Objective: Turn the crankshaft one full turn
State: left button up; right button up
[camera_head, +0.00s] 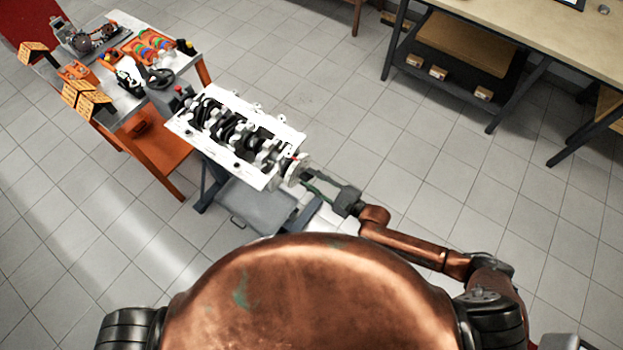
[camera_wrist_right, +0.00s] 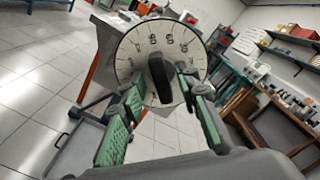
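The white engine block (camera_head: 205,98) sits on a stand, its open side up. The dark and silver crankshaft (camera_head: 240,132) lies along it. A round pale disc (camera_head: 298,168) is at the block's near right end. In the right wrist view this disc (camera_wrist_right: 135,58) faces me, with numbers along its upper rim and a dark upright handle (camera_wrist_right: 160,75) at its middle. My right gripper (camera_head: 314,180) is at the disc. Its green-padded fingers (camera_wrist_right: 161,88) are apart, one on each side of the handle's lower part, with gaps visible. My left gripper is in neither view.
A workbench with an orange frame (camera_head: 150,150) and assorted tools and parts stands left of the engine. A grey creeper-like panel (camera_head: 255,208) is below the block. A wooden-topped bench (camera_head: 540,30) stands at the upper right. Tiled floor (camera_head: 430,130) between is clear.

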jog(key=v, duration=1.2)
dwell(0.5)
